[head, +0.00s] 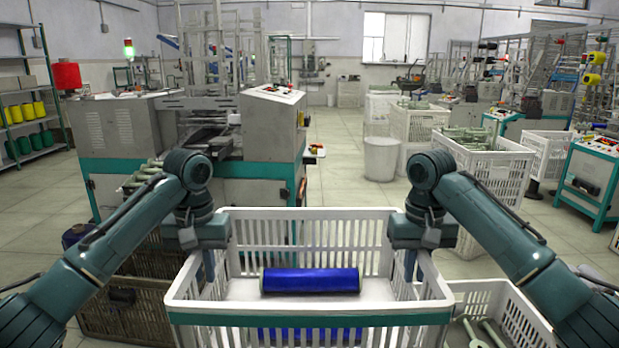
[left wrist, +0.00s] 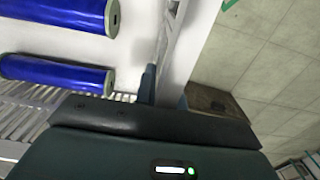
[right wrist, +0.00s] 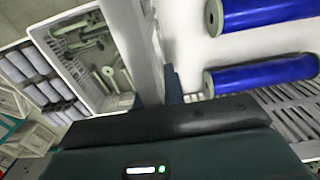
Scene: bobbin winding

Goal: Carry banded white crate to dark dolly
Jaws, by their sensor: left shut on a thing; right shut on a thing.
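A white slatted crate (head: 310,319) is in front of me in the head view, with a blue bobbin (head: 310,281) lying across it. More blue shows through its near wall. The left wrist view shows two blue bobbins (left wrist: 55,73) in the crate, and so does the right wrist view (right wrist: 262,75). My left gripper (head: 208,264) is shut on the crate's left wall. My right gripper (head: 411,264) is shut on its right wall. The crate looks level. I cannot pick out a dark dolly in any view.
A brown slatted basket (head: 125,312) stands close on the left. Another white crate (head: 482,296) with greenish empty bobbins is close on the right. A winding machine (head: 262,150) stands ahead left. White crates and a white bin (head: 381,158) stand ahead right. Open floor (head: 345,170) lies between.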

